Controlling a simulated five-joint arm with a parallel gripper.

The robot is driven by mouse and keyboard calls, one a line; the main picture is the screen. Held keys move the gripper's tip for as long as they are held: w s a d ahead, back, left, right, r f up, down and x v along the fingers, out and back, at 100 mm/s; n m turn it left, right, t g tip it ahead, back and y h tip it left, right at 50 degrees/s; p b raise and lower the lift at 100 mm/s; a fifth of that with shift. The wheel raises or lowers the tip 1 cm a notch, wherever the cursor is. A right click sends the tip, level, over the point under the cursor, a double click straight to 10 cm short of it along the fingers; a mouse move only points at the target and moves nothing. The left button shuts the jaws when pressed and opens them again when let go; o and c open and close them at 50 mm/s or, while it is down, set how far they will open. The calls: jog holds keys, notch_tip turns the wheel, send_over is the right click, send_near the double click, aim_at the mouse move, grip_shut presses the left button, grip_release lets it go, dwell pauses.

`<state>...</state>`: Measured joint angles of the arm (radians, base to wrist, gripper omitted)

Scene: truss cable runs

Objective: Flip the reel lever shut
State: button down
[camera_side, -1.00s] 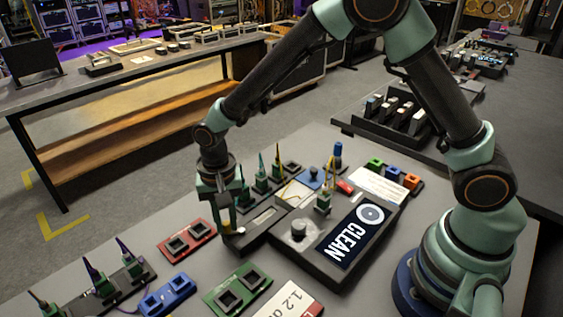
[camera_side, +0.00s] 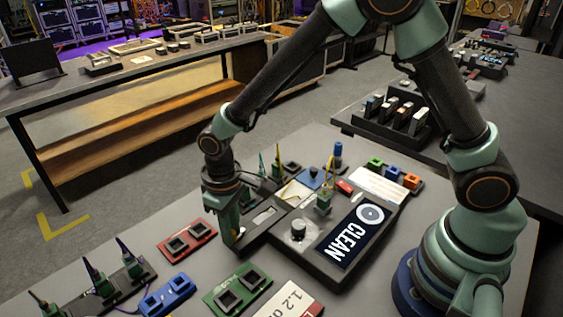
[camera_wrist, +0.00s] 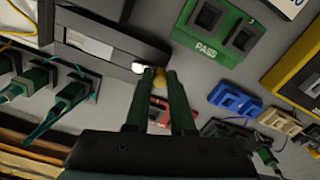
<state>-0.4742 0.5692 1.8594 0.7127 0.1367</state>
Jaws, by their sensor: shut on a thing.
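The reel is a long dark block (camera_side: 264,217) with a pale strip on top, on the left of the CLEAN unit (camera_side: 325,262) in the side view. It shows at the upper left of the wrist view (camera_wrist: 121,53), with a small white knob (camera_wrist: 138,67) at its end. My gripper (camera_side: 238,242) is low at the reel's near end. In the wrist view my gripper (camera_wrist: 160,74) is shut on a small yellow piece (camera_wrist: 159,83), apparently the reel lever, beside the white knob. The fingers hide most of it, and its angle cannot be told.
A red two-socket block (camera_side: 187,240) sits left of my gripper, with green (camera_side: 238,290) and blue (camera_side: 167,297) blocks nearer. Upright green connectors (camera_side: 262,168) stand behind the reel. Bare grey table lies between these blocks.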

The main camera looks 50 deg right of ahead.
jog(key=n, duration=0.2)
jog(key=s+n, duration=0.1)
jog(key=n, duration=0.1)
jog(key=shift+d+n, duration=0.2)
jog(key=shift+n, duration=0.1)
jog(key=shift+s+d+n, duration=0.2)
jog(key=shift+n, duration=0.8)
jog(key=shift+s+d+n, duration=0.15)
jog(key=shift+n, duration=0.85)
jog(key=c, duration=0.8)
grip_release()
jog(key=shift+o, duration=0.2)
notch_tip(320, 180, up, 12)
jog(key=shift+r, duration=0.1)
